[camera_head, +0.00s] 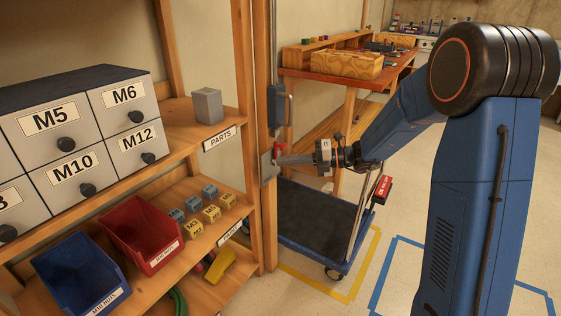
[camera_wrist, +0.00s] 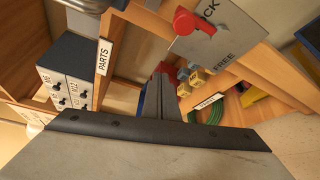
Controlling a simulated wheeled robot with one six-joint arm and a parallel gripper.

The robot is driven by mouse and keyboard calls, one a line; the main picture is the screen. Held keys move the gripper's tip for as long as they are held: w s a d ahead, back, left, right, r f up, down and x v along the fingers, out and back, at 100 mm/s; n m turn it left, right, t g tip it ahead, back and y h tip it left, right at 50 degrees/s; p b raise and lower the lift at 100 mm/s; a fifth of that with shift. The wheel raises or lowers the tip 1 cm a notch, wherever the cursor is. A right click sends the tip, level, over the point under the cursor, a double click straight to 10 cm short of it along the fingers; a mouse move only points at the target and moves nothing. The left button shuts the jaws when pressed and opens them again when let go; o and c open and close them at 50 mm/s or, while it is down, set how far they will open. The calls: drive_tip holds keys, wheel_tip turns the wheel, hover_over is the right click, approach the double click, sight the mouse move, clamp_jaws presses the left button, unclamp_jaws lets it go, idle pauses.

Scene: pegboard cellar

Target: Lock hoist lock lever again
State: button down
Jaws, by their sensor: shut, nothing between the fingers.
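The hoist lock lever (camera_head: 279,149) is small and red, on a grey plate (camera_head: 267,166) fixed to the wooden post. In the wrist view the red lever (camera_wrist: 194,22) shows at the top, with its plate (camera_wrist: 228,38) lettered "FREE" and a partly cut "LOCK". I cannot tell for sure which word the lever points to. My gripper (camera_head: 281,161) is just below and beside the lever in the head view. Its fingers (camera_wrist: 165,92) are shut and empty, off the lever in the wrist view. Whether they touch the plate is unclear.
A shelf with drawers (camera_head: 80,125), a grey block (camera_head: 207,105), a red bin (camera_head: 140,232) and a blue bin (camera_head: 80,277) stands left of the post. A blue hoist part (camera_head: 277,108) hangs above the plate. A cart (camera_head: 318,218) stands below my gripper.

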drive_tip(key=f+v, duration=0.1)
drive_tip(key=v, duration=0.6)
drive_tip(key=shift+d+f, duration=0.3)
drive_tip(key=shift+d, duration=0.15)
drive_tip(key=s+r+n+g+h, duration=0.25)
drive_tip(key=s+n+h, duration=0.45)
drive_tip(key=s+n, duration=1.3)
drive_tip(key=s+d+n+t+h, duration=0.4)
drive_tip(key=s+d+n+h, duration=0.5)
drive_tip(key=s+d+n, duration=0.5)
drive_tip(key=shift+s+d+f+n, duration=0.3)
drive_tip(key=shift+s+f, duration=0.15)
drive_tip(key=shift+s, duration=1.1)
drive_tip(key=shift+t, duration=0.25)
